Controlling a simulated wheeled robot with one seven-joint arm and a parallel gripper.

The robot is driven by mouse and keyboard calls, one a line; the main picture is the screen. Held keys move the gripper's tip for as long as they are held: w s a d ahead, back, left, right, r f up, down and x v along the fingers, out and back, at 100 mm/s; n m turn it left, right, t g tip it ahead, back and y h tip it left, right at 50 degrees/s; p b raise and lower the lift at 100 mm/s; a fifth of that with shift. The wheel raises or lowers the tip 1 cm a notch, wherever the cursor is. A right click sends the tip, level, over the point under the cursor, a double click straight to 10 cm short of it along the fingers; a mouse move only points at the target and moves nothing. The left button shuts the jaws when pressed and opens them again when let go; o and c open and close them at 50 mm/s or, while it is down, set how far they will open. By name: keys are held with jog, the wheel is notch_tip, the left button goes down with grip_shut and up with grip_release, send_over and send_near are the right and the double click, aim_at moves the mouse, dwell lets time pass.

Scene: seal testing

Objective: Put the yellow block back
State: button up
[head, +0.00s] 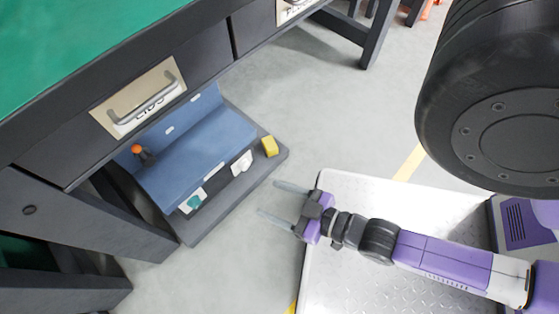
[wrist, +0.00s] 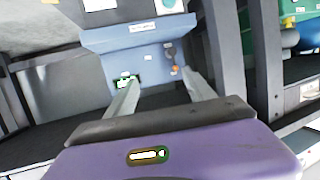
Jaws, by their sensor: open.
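The yellow block (head: 270,146) is in the head view, at the upper right corner of a dark grey platform (head: 215,222), beside a blue machine (head: 205,140). My gripper (head: 268,198) is open, with nothing between its fingers. It is below the block in the head view and points left toward the platform's edge, apart from the block. In the wrist view my two fingers (wrist: 162,88) reach toward the blue machine (wrist: 135,45).
A green-topped workbench (head: 80,45) with drawers overhangs the machine. An orange-topped lever (head: 138,152) stands on the machine's left. A bench leg (head: 375,35) stands at the back. Grey floor (head: 300,90) is clear between the platform and that leg.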

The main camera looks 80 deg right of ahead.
jog(key=a+r+n+y, duration=0.1)
jog(key=r+y, duration=0.1)
jog(key=r, duration=0.5)
jog(key=s+a+r+n+y, duration=0.1)
jog(key=a+r+n+y, duration=0.1)
jog(key=r, duration=0.5)
jog(key=shift+s+a+t, duration=0.25)
jog(key=shift+a+t, duration=0.05)
jog(key=shift+t, duration=0.1)
notch_tip(320, 180, up, 35)
jog(key=p, duration=3.5)
